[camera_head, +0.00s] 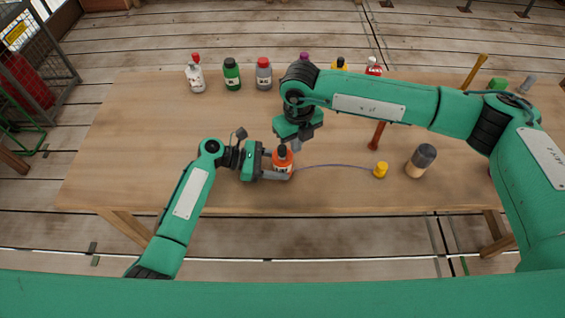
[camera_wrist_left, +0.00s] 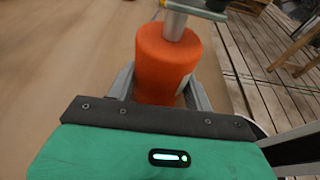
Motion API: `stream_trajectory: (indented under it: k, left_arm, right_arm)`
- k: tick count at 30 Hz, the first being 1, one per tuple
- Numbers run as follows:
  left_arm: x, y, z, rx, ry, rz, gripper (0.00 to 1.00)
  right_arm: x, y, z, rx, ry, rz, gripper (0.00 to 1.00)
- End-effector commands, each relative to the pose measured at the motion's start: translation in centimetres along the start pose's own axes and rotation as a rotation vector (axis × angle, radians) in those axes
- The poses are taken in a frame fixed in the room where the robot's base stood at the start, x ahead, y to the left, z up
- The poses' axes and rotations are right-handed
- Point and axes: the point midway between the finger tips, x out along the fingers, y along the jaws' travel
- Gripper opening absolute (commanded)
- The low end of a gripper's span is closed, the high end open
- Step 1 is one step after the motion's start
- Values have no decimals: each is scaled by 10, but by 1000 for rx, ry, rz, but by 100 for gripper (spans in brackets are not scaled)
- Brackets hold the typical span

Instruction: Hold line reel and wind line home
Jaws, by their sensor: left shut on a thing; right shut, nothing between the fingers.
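My left gripper (camera_head: 277,168) is shut around the reel from the left. In the left wrist view the orange reel (camera_wrist_left: 166,62) sits between the two grey fingers, with a grey post on top. My right gripper (camera_head: 303,139) is shut and empty, just behind and above the reel's top; its fingertips are partly hidden.
Several bottles stand along the back edge, including a white one (camera_head: 195,75), a green one (camera_head: 232,74) and a grey one (camera_head: 264,74). A dark-capped jar (camera_head: 421,161) and a brown-handled tool (camera_head: 377,135) are right of the reel. The table's (camera_head: 120,150) left side is clear.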

Motion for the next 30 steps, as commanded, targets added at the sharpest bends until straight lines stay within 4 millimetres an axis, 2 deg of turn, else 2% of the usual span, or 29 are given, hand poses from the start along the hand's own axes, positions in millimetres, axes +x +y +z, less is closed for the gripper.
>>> stream_trajectory:
  k: [12, 30]
  left_arm:
    - [0, 0, 0, 0, 0, 0, 39]
    - [0, 0, 0, 0, 0, 0, 39]
  right_arm:
    - [0, 1, 0, -1, 0, 0, 0]
    - [0, 12, 2, -1, -1, 0, 0]
